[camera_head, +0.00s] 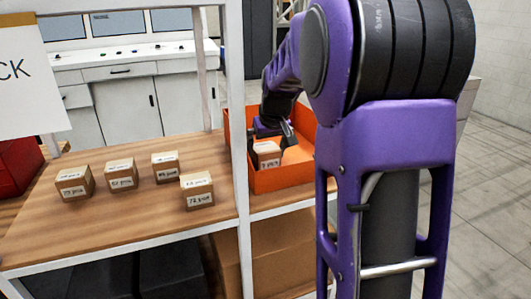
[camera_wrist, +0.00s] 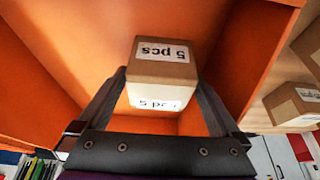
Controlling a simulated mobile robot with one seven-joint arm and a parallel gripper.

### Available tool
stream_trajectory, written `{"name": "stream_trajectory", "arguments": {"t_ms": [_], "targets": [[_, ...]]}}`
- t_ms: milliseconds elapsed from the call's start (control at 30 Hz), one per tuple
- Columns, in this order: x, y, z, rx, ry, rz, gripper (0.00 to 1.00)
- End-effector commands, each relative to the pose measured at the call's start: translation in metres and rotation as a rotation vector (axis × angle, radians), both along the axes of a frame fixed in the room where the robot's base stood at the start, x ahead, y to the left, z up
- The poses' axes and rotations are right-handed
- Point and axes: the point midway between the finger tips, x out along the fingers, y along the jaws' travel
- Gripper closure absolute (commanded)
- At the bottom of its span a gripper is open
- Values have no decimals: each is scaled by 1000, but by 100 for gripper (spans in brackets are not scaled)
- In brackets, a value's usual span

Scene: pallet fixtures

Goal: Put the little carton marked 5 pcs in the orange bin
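The little carton marked 5 pcs (camera_wrist: 162,65) is a brown box with white labels, which read upside down in the wrist view. My gripper (camera_wrist: 162,82) has one finger against each side of it and is shut on it. In the head view the carton (camera_head: 266,155) shows within the opening of the orange bin (camera_head: 283,178), just behind the front wall. The bin's orange walls surround the carton in the wrist view. Whether the carton touches the bin floor cannot be told.
Several similar labelled cartons, such as the one at the front (camera_head: 197,190), stand on the wooden table (camera_head: 120,225) left of the bin. A white upright post (camera_head: 237,120) stands between them and the bin. A red box (camera_head: 18,168) is at far left.

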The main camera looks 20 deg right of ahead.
Motion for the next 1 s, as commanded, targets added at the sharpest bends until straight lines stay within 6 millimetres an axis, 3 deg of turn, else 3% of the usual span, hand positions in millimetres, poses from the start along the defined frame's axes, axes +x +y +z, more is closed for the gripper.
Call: {"name": "stream_trajectory", "arguments": {"t_ms": [267, 700, 1000], "targets": [[-3, 0, 12, 0, -2, 0, 0], [-36, 0, 94, -1, -3, 0, 0], [-46, 0, 114, 0, 1, 0, 0]]}}
